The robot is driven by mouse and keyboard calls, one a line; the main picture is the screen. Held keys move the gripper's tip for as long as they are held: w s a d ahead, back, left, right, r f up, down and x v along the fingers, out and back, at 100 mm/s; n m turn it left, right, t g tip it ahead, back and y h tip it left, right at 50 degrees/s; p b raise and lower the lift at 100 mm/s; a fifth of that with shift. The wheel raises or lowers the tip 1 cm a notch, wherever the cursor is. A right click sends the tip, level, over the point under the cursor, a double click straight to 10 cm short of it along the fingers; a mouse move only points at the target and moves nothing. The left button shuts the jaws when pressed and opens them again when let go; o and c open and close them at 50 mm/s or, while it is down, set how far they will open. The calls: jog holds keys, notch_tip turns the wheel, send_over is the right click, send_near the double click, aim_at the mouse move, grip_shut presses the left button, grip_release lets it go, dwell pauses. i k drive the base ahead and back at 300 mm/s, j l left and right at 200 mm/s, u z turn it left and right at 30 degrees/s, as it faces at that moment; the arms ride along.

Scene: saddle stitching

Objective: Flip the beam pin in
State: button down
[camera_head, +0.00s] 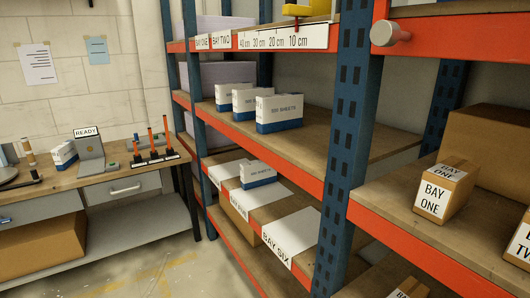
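A pale grey cylindrical pin (390,34) sticks out from the front of the upper orange beam (470,27), just right of the blue upright (347,130). Its rounded end points toward the left and toward me. I take this to be the beam pin; how it sits in the beam is hidden. My gripper is not in view, and nothing touches the pin.
White-and-blue boxes (279,113) stand on the left bay's middle shelf. A yellow piece (304,9) sits above a centimetre scale (283,39). A BAY ONE carton (444,190) stands on the right shelf. A workbench (80,178) is at left; the floor (150,270) before it looks clear.

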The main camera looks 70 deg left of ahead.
aim_at(383, 33)
jog(key=j+u, duration=0.4)
jog(key=j, duration=0.4)
jog(key=i+j+u, duration=0.1)
jog(key=j+u, duration=0.35)
jog(key=j, duration=0.8)
jog(key=i+j, duration=0.15)
jog(key=j, duration=0.7)
jog(key=i+j, duration=0.15)
jog(key=j, duration=0.3)
jog(key=u, duration=0.05)
